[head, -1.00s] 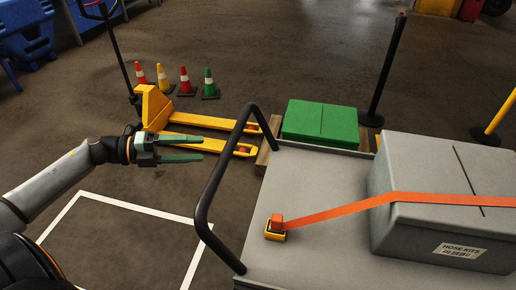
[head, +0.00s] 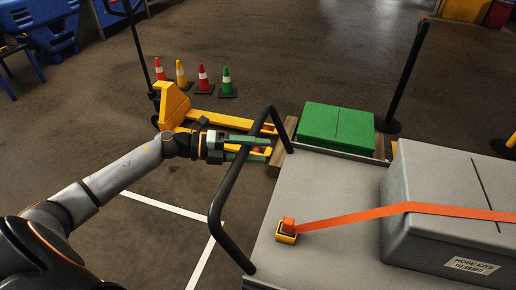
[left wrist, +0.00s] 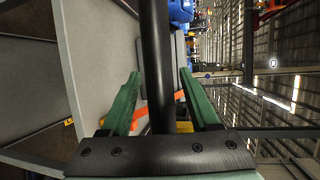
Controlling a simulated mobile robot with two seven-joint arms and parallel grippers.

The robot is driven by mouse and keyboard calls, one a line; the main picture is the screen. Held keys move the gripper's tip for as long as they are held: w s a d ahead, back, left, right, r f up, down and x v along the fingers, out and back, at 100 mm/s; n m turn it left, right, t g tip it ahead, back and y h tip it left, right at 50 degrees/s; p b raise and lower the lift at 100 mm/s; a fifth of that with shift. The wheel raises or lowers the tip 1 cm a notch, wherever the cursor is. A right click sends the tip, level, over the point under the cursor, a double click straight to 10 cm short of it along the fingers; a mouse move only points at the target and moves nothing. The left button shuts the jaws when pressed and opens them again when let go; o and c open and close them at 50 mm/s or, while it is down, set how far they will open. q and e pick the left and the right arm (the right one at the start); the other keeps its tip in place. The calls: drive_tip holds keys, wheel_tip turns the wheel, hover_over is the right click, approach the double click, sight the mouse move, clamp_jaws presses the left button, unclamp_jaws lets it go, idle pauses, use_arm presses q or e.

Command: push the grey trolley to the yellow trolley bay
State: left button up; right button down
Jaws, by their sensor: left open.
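The grey trolley (head: 325,195) stands at the lower right of the head view. Its black tube handle (head: 219,200) rises at its left end. My left gripper (head: 266,149) is open at the upper part of the handle. In the left wrist view the black handle bar (left wrist: 156,50) runs between the two green fingers, with a gap on each side. A grey box (head: 425,185) labelled HOSE KITS rides on the deck under an orange strap (head: 360,215). No yellow bay marking shows. My right gripper is out of view.
A yellow pallet jack (head: 175,108) and a green box (head: 335,123) on wood stand beyond the trolley. Small cones (head: 203,80) stand behind the jack. A black post (head: 405,75) is at the back right. White floor lines (head: 165,206) mark clear floor at left.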

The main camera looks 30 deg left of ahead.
use_arm(q)
drive_tip(key=shift+w+d, duration=0.2)
drive_tip(key=shift+d, duration=0.05)
drive_tip(key=shift+c, duration=0.4)
clamp_jaws()
idle(0.9)
